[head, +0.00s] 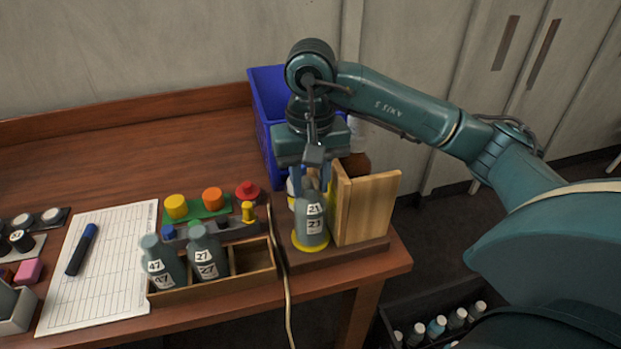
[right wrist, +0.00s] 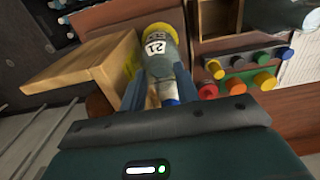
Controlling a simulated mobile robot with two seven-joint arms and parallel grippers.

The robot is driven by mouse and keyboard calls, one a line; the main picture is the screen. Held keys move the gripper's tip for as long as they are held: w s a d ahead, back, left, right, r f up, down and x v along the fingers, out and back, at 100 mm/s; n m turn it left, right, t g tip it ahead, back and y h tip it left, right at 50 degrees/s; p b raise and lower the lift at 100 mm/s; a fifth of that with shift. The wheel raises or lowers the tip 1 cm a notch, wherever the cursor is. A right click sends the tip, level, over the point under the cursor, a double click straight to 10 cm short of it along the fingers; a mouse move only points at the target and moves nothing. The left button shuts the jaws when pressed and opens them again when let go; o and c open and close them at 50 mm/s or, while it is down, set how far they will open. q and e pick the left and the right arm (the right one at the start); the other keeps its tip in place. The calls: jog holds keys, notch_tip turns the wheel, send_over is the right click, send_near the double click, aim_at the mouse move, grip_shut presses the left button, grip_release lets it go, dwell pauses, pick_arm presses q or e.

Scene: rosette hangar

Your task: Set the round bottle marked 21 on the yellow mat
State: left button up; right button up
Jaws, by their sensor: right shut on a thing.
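The round grey-green bottle marked 21 (head: 311,226) is upright at the table's right end, in front of a wooden holder. It also shows in the right wrist view (right wrist: 163,62), between the blue fingers. My right gripper (head: 311,183) comes down from above and is shut on its upper part. The yellow mat (head: 312,247) shows as a round rim around the bottle's base; most of it is hidden. The bottle is over the mat, but I cannot tell whether its base touches. My left gripper is not in view.
The wooden holder (head: 367,207) stands close on the right, and a blue bin (head: 265,120) behind. A wooden tray (head: 255,277) with bottles marked 47 (head: 160,262) and 27 (head: 206,255) is to the left. A cable (head: 283,262) runs between tray and mat.

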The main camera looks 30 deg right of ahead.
jog(key=shift+b, duration=0.35)
dwell(0.6)
jog(key=o, duration=0.8)
jog(key=shift+o, duration=0.6)
jog(key=shift+c, duration=0.3)
jog(key=o, duration=0.3)
jog(key=shift+c, duration=0.4)
jog(key=shift+d, duration=0.1)
